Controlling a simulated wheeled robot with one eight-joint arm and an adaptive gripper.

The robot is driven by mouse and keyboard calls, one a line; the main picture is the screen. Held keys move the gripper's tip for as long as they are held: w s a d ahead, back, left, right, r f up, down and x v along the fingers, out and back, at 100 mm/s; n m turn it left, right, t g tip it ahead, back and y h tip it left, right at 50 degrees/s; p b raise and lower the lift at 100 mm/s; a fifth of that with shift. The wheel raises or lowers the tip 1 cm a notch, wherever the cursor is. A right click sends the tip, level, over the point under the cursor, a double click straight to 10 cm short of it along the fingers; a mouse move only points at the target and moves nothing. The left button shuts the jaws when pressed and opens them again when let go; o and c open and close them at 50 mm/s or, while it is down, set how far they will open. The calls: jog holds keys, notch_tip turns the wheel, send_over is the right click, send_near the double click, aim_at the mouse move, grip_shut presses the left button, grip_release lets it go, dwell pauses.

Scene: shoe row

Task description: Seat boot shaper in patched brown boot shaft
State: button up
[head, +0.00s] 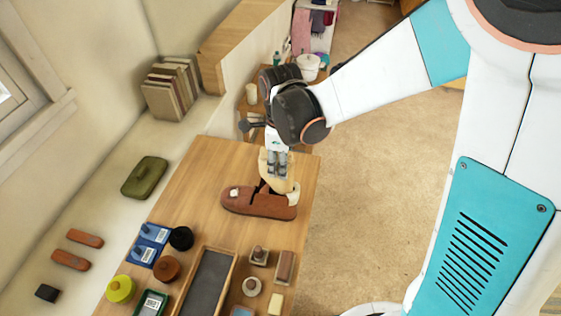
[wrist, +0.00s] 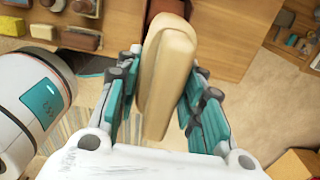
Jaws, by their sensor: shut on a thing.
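The boot shaper (head: 281,185) is a pale cream block, seen upright below my gripper (head: 277,168) in the head view. My gripper is shut on it; in the wrist view the shaper (wrist: 165,75) stands between the teal fingers of my gripper (wrist: 167,65). The brown boot (head: 258,204) lies at the table's right part, with a whitish patch near its left end. The shaper's lower end overlaps the boot's right part in the head view. I cannot tell whether it is inside the shaft or in front of it.
The wooden table (head: 205,165) is bare left of the boot. Nearer are a dark-lined tray (head: 208,280), a yellow tin (head: 120,289), a black tin (head: 181,238), a brown tin (head: 166,269) and several brushes. A green case (head: 145,177) lies left, beyond the table.

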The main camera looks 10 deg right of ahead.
aim_at(280, 181)
jog(key=shift+f+b, duration=3.35)
jog(key=shift+f, duration=0.85)
jog(key=o, duration=1.4)
jog(key=shift+r, duration=0.1)
jog(key=shift+r, duration=3.7)
